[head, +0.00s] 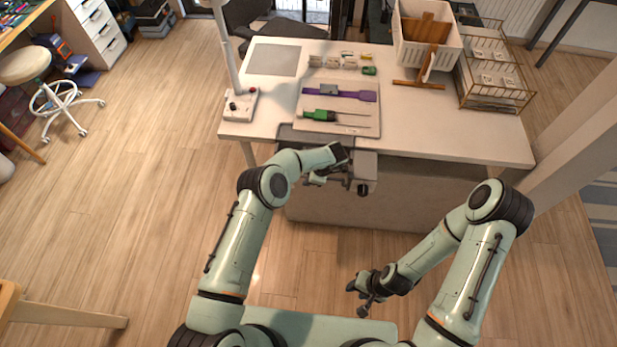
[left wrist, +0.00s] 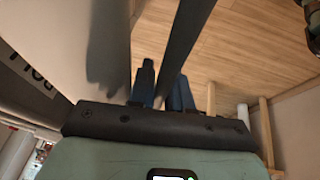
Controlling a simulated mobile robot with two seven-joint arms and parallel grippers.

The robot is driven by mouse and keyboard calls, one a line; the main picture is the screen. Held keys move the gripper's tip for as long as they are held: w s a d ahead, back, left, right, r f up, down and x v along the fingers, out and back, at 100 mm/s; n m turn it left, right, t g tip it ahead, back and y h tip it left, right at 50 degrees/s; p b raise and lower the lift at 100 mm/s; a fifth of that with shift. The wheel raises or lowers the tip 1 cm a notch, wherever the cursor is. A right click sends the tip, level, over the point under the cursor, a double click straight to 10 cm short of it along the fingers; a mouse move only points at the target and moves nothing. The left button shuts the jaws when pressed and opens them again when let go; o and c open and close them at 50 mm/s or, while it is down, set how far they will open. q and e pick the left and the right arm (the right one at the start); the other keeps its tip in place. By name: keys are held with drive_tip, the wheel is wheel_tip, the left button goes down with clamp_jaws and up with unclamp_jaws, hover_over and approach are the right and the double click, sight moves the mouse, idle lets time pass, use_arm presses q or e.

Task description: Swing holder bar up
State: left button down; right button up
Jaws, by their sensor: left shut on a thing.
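In the left wrist view a long dark bar (left wrist: 188,40), which looks like the holder bar, runs from the top edge down between the fingers of my left gripper (left wrist: 162,88). The gripper is shut on it. In the head view my left gripper (head: 318,179) is at the table's front edge, beside a grey clamp-like block (head: 365,166) with a dark knob below. The bar's far end is out of the wrist view, and I cannot tell its tilt from the head view. My right gripper (head: 357,299) is open and empty, low in front of the table and well apart from it.
On the white table (head: 450,130) lie a mat with a purple tool (head: 340,93) and a green-handled tool (head: 320,115). A lamp base (head: 238,105) stands at the left corner. A white bin (head: 408,50) and wire rack (head: 492,82) stand at right. The floor before the table is clear.

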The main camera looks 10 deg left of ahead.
use_arm(q)
drive_tip(key=shift+f, duration=0.1)
idle(0.3)
drive_tip(key=c, duration=1.1)
unclamp_jaws()
drive_tip(key=shift+c, duration=0.2)
